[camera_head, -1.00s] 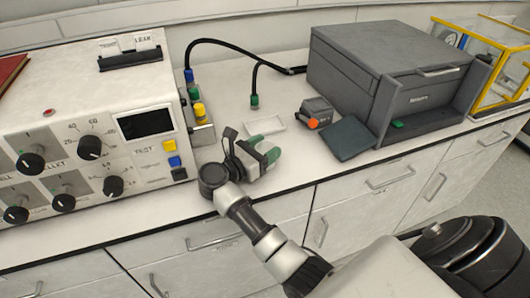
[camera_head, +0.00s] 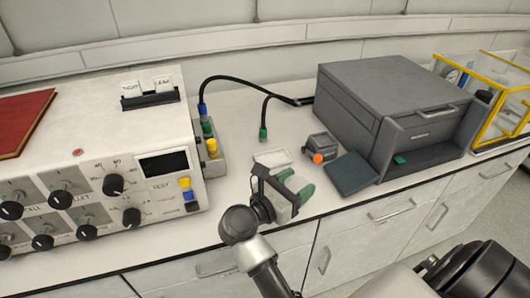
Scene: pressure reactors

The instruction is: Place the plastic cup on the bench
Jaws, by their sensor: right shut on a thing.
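My right gripper (camera_head: 295,187) reaches over the front part of the white bench (camera_head: 225,212). Its green-tipped fingers are shut on a small whitish thing, which I take to be the plastic cup (camera_head: 289,192). The fingers and wrist hide part of the cup. I cannot tell whether its base touches the bench top or is a little above it. My left gripper is not in view.
A white control unit (camera_head: 70,125) with knobs stands left. Behind the gripper lie a small white dish (camera_head: 272,157) and a grey-orange device (camera_head: 320,147). A dark flat pad (camera_head: 350,173) and a grey box (camera_head: 400,85) are right. Black cables (camera_head: 240,82) arch behind.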

